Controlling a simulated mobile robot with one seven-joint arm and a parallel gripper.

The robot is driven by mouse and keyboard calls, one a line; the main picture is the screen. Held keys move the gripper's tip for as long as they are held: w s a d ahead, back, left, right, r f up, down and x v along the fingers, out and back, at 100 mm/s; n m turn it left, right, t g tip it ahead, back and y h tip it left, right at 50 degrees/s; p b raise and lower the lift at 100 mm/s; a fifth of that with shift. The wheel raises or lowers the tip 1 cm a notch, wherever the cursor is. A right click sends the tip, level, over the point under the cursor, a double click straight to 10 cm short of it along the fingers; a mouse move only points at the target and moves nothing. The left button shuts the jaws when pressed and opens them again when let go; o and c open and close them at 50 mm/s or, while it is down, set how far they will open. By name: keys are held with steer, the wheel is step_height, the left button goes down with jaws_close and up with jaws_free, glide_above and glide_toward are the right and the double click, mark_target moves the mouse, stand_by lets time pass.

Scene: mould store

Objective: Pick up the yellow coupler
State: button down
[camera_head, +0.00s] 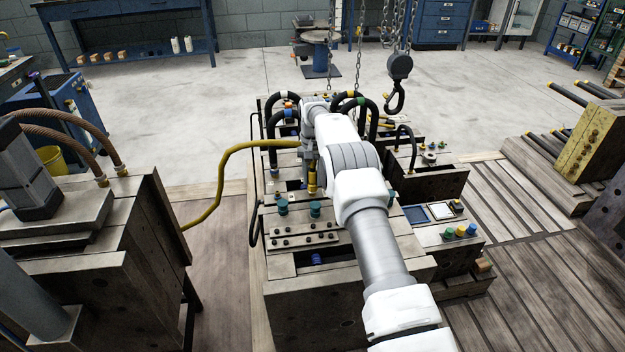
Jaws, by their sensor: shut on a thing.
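The yellow coupler (312,181) is a small upright cylinder with dark parts, over the top of the mould block in the camera_head view. My gripper (311,165) points down and is shut on it. My wrist and arm cover part of the view around it, and the fingertips are small and hard to make out. I cannot tell whether the coupler touches the block below. A yellow hose (230,165) runs from the left to beside my gripper; its joint with the coupler is not clear.
The mould block (310,310) carries green knobs (315,209) and black hoses (283,97). A crane hook (396,97) hangs on chains behind my arm. Another mould (90,270) stands left.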

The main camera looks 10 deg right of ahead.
mark_target(313, 167)
step_height(313, 167, up, 3)
steer(key=shift+r+p, duration=0.1)
steer(key=shift+p, duration=0.5)
steer(key=s+a+r+p, duration=0.2)
steer(key=s+a+r, duration=0.4)
steer(key=a, duration=0.4)
steer(key=shift+r+p, duration=0.3)
steer(key=shift+r, duration=0.1)
steer(key=shift+s+d, duration=0.1)
steer(key=shift+s, duration=0.05)
